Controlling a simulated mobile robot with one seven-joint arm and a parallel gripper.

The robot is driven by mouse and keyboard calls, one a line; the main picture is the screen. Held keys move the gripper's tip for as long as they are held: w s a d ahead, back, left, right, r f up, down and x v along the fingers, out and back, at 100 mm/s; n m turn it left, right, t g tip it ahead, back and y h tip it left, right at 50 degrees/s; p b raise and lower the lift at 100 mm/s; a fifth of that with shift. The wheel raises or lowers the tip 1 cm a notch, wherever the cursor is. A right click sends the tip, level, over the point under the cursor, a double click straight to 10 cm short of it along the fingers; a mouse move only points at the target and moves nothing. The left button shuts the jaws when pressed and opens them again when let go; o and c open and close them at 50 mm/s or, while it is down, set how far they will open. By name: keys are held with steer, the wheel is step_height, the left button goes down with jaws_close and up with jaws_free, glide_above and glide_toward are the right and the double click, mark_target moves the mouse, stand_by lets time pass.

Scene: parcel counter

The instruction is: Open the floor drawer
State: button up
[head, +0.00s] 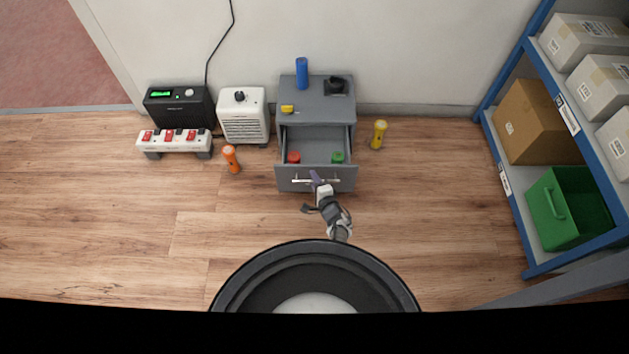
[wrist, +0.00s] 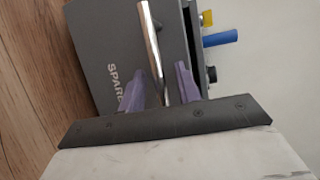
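The grey floor drawer (head: 300,184) is pulled out of its low cabinet (head: 318,111), and its inside shows in the head view. A red round item (head: 293,157) and a green one (head: 338,157) lie in it. The silver bar handle (head: 303,181) runs across the drawer front. My gripper (head: 317,179) is at the handle. In the wrist view the bar handle (wrist: 153,45) passes between the two purple fingers of my gripper (wrist: 160,82), with a small gap on each side. The drawer front (wrist: 100,45) there carries lettering, partly hidden by a finger.
A blue cylinder (head: 302,73), a yellow item (head: 287,109) and a black item (head: 336,86) are on the cabinet top. An orange flashlight (head: 231,159) stands left of the drawer, a yellow one (head: 379,134) right. A white heater (head: 243,117) is beside the cabinet. Shelving (head: 510,190) stands right.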

steer(key=p+v, duration=0.7)
steer(key=v, duration=0.5)
stand_by(0.3)
